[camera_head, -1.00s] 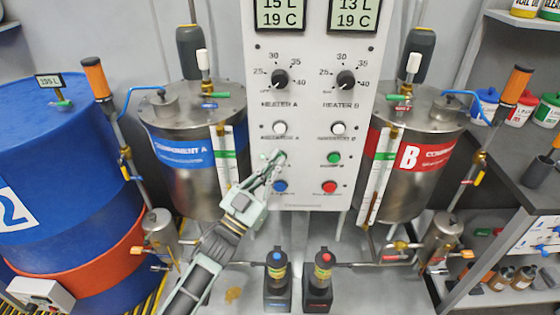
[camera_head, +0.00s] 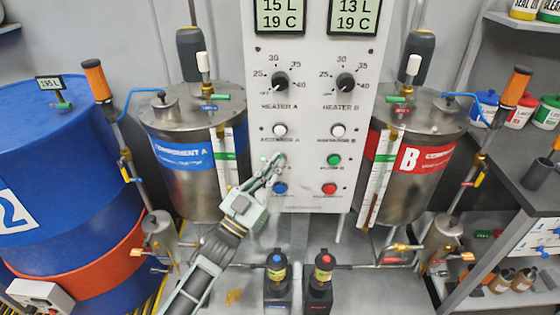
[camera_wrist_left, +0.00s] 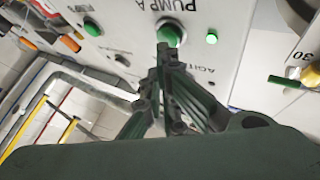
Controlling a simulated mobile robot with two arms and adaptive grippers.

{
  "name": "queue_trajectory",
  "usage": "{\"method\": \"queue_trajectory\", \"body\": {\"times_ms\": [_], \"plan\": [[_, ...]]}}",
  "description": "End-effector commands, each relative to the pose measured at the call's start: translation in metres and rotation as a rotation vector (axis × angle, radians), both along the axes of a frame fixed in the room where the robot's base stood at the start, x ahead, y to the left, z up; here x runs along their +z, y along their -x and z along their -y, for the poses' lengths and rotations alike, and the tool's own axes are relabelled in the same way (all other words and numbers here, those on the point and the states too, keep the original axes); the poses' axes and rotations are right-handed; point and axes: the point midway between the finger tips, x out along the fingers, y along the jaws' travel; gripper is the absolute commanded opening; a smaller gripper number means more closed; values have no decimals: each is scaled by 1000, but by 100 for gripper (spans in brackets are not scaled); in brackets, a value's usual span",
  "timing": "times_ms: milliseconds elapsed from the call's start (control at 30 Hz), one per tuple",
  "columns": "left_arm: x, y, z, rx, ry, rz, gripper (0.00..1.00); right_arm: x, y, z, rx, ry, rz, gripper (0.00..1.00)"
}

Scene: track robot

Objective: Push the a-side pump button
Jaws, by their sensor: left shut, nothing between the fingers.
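The control panel (camera_head: 310,110) stands upright in the middle of the head view. My left gripper (camera_head: 279,160) is shut and empty, with its fingertips at the A-side pump button, mostly covering it in that view. In the left wrist view the green pump A button (camera_wrist_left: 171,33) shows beside its "PUMP A" label. The shut fingertips (camera_wrist_left: 163,50) overlap the button's lower edge; I cannot tell whether they touch it. A small lit green lamp (camera_wrist_left: 211,38) is to the right of the button. My right gripper is not in view.
The panel also has a white A-side button (camera_head: 280,130), a blue button (camera_head: 280,188), a green B-side button (camera_head: 334,160) and a red button (camera_head: 329,188). Steel tank A (camera_head: 197,185) and tank B (camera_head: 407,190) flank it. Two dark bottles stand below.

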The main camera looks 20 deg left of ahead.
Motion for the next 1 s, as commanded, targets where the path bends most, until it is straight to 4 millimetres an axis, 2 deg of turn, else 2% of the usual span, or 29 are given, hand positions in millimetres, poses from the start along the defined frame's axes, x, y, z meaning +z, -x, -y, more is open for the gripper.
{"method": "queue_trajectory", "body": {"times_ms": [333, 633, 1000], "plan": [[0, 0, 0, 0, 0, 0, 0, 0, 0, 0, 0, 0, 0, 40], [0, -9, -2, 0, -1, 0, 0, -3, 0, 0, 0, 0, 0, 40], [1, -7, -2, 0, 0, 0, 0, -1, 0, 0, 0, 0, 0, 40]]}}
